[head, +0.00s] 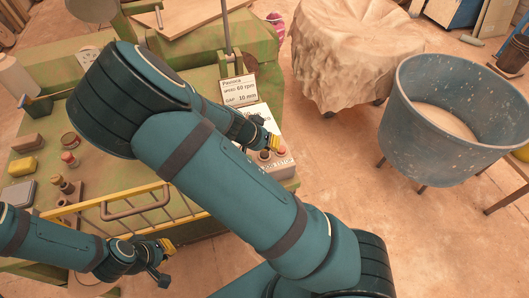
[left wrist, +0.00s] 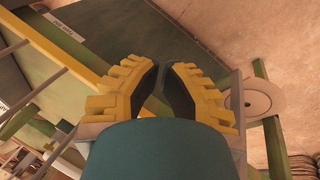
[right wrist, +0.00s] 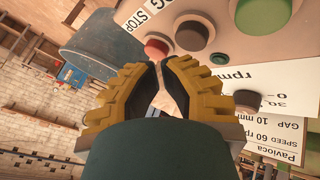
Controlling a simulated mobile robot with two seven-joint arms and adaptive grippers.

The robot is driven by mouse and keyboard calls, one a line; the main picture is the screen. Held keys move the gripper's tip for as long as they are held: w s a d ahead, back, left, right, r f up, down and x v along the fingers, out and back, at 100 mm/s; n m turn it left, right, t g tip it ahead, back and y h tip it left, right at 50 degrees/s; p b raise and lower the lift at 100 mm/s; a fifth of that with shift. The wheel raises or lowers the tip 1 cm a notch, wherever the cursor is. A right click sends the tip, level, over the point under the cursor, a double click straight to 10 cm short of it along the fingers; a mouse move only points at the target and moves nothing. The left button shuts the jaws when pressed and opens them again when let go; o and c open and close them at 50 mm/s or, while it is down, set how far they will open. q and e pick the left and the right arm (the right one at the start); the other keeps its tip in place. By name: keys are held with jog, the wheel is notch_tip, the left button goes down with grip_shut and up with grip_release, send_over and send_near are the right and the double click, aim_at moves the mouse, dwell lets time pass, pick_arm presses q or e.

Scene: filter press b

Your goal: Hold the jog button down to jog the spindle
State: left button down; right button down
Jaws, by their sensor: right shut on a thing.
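The control box (head: 277,164) sits at the bench's right end, labelled for jog and stop. My left gripper (head: 168,245), jaws nearly together, is empty by the yellow rail.
The yellow rail (head: 112,203) runs along the bench front. A sign (head: 240,91) reading 60 rpm stands behind the box. A blue tub (head: 440,140) and a cloth-covered mound (head: 345,50) stand right of the bench. Small items, including a yellow block (head: 21,166), lie on the left.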

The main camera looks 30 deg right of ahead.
jog(key=shift+f, duration=0.15)
dwell(0.8)
jog(key=shift+f+b, duration=0.3)
jog(key=shift+f+b, duration=0.3)
jog(key=shift+f, duration=0.2)
dwell(0.7)
jog(key=shift+r, duration=0.15)
dwell(4.2)
jog(key=shift+r+p, duration=0.8)
jog(key=shift+r, duration=0.1)
jog(key=shift+r+p, duration=2.15)
jog(key=shift+r, duration=0.3)
